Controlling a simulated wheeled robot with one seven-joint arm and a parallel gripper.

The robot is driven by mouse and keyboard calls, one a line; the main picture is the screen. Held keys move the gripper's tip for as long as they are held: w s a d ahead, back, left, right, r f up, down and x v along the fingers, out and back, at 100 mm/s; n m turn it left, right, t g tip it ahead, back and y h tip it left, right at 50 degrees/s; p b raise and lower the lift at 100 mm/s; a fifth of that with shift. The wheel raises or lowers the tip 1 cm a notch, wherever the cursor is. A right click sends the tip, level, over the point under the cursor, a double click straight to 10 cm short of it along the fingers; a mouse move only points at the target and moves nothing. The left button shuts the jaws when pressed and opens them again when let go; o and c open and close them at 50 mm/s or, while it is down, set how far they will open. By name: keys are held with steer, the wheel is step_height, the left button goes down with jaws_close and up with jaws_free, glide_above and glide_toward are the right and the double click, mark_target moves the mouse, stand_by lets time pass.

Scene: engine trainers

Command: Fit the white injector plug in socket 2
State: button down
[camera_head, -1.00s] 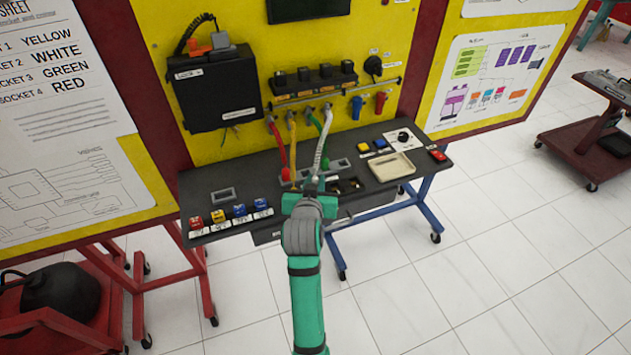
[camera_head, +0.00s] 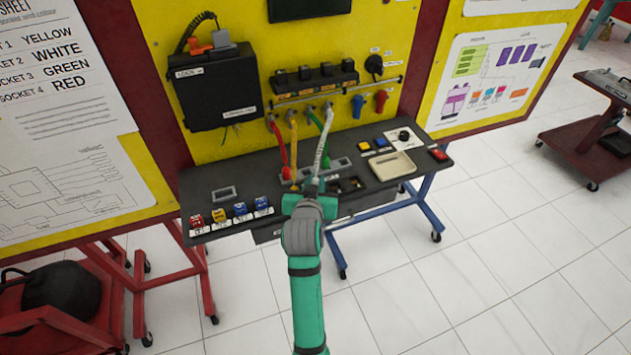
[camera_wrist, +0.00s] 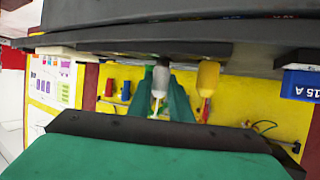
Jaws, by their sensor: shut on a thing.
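My gripper (camera_head: 313,186) is over the middle of the grey bench, in front of the row of hanging cables. In the wrist view, the green fingers of my gripper (camera_wrist: 161,98) are shut on the white injector plug (camera_wrist: 161,78), one on each side. The white cable (camera_head: 322,150) runs from the plug up to the yellow board. In the head view my gripper hides most of the plug. Socket 2 is hidden behind my gripper and arm, and I cannot tell whether the plug touches it. The yellow plug (camera_wrist: 207,78) is close beside the white one in the wrist view.
Red (camera_head: 281,145) and yellow (camera_head: 293,148) cables hang close to the left, with a green cable beside the white one. A beige tray (camera_head: 391,166) and a row of coloured blocks (camera_head: 240,210) are on the bench. A wall sheet (camera_head: 55,75) pairs socket 2 with white.

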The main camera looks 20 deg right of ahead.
steer(key=shift+f, duration=0.5)
steer(key=c, duration=1.8)
jaws_free()
steer(key=shift+c, duration=0.2)
steer(key=shift+s, duration=0.1)
steer(key=shift+r+v, duration=0.25)
steer(key=shift+v, duration=0.95)
steer(key=shift+r+v, duration=0.2)
steer(key=shift+v, duration=1)
steer(key=shift+d, duration=0.1)
steer(key=shift+r, duration=2.55)
